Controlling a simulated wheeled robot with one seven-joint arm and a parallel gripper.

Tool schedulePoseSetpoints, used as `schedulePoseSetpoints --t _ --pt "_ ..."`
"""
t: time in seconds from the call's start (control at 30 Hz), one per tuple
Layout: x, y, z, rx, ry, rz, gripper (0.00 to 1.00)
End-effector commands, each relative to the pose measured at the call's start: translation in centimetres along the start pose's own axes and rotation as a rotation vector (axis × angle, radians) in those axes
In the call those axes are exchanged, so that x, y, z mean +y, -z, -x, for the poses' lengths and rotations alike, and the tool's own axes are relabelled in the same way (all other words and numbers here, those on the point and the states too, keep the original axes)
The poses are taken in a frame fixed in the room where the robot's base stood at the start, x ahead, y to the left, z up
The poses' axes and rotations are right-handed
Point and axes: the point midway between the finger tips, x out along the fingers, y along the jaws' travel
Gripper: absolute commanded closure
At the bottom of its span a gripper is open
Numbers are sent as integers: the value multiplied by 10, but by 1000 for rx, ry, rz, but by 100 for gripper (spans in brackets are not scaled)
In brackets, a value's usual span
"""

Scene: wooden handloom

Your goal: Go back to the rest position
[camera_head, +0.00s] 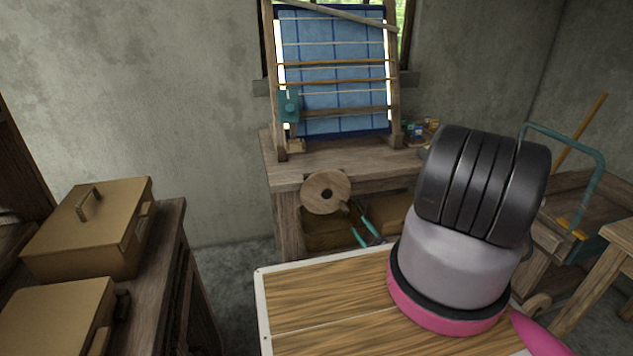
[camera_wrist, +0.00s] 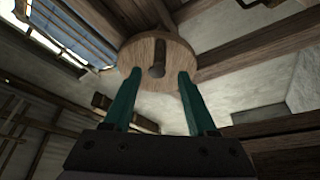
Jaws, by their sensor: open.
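My gripper (camera_head: 357,224) is open in the head view, with its two teal fingers just below and right of a round wooden wheel (camera_head: 316,200) on the front of the loom bench. In the wrist view, the fingers of my gripper (camera_wrist: 157,76) stand apart with nothing held. The wooden wheel (camera_wrist: 140,52) and its short peg (camera_wrist: 158,62) show between and beyond them. I cannot tell whether a finger touches the wheel. The loom (camera_head: 393,75) stands upright on the bench, with blue checked cloth (camera_head: 330,100) on its frame.
The bench (camera_head: 285,178) stands against the wall. A wood-topped board with a pale rim (camera_head: 320,300) is in front. Tan boxes (camera_head: 85,230) sit on a dark cabinet at left. A teal-framed cart (camera_head: 595,200) is at right. Floor shows between the cabinet and bench.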

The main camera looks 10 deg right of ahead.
Motion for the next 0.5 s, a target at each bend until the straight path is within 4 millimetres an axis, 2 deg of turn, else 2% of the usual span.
schedulePoseSetpoints --t 0.13,0.27,0.37,0.5 --pt "12 6 -12 46 23 42 42" --pt "43 27 -43 171 85 164 42" --pt "71 53 -71 305 146 294 42" --pt "108 98 -104 506 225 495 42"
